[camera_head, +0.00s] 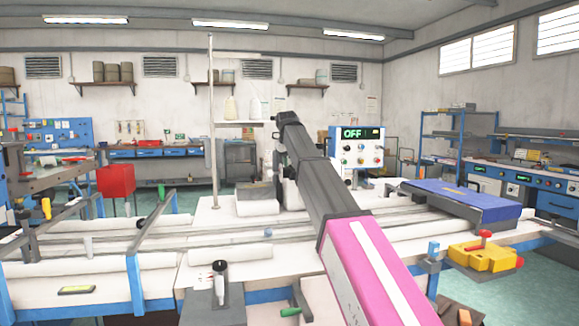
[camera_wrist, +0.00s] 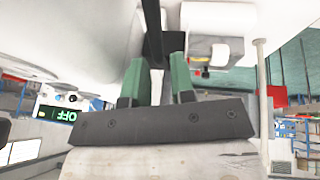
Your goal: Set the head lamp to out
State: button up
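My gripper (camera_wrist: 158,62) has two green fingers that stand apart with a gap between them. A thin black bar (camera_wrist: 151,18) comes down from the top edge to the gap, close to the left finger; I cannot tell whether they touch or whether this is the head lamp. Behind it is a large white machine body (camera_wrist: 90,28). In the head view my arm reaches toward the sewing machine, and its dark end covers most of the machine's head. No lamp can be made out there. A control box (camera_head: 357,146) reads OFF in green; it also shows inverted in the wrist view (camera_wrist: 62,108).
The white work table (camera_head: 255,262) carries long rails. A blue case (camera_head: 462,200) and a yellow clamp (camera_head: 484,256) stand on the right. A thin white post (camera_head: 213,120) rises left of my arm. A red bin (camera_head: 116,180) stands farther left.

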jog(key=shift+x, duration=1.05)
grip_shut()
